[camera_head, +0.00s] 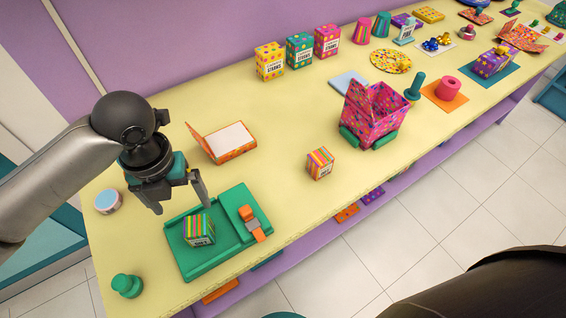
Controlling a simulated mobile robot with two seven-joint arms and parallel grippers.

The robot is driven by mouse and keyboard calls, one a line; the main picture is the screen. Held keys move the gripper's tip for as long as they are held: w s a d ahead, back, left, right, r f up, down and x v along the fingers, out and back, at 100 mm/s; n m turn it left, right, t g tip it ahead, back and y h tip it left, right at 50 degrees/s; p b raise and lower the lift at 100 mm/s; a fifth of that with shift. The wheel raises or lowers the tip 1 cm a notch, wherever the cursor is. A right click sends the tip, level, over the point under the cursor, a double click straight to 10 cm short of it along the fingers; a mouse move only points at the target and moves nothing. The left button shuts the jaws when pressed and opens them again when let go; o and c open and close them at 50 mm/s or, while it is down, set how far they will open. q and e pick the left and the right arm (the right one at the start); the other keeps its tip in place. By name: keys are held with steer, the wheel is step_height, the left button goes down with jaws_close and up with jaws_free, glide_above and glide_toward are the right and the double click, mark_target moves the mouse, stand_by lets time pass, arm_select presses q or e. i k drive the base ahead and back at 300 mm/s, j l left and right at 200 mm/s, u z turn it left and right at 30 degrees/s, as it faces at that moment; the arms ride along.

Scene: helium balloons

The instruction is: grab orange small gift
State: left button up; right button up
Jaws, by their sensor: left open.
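A small striped gift box with orange sides (320,163) stands on the yellow table (275,185), right of my left gripper and apart from it. My left gripper (183,206) is open and empty, pointing down over the back edge of a green tray (228,262). A green-sided striped box (199,230) sits in the tray, just below the fingers. A small orange and grey item (251,223) lies in the tray's right part. My right gripper is not in view.
An open orange box (228,146) lies behind the tray. A pink dotted open box (373,112) stands right of the striped orange gift. Three dotted cartons (300,50) line the wall. A green knob (127,286) stands at the front left. The table around the orange gift is clear.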

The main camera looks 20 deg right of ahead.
mark_target(320, 163)
steer(key=i+l+z, duration=0.15)
steer(key=z, duration=0.25)
steer(key=i+l+z, duration=0.15)
steer(key=z, duration=0.25)
steer(key=i+l+z, duration=0.1)
steer(key=z, duration=0.3)
steer(key=i, duration=0.05)
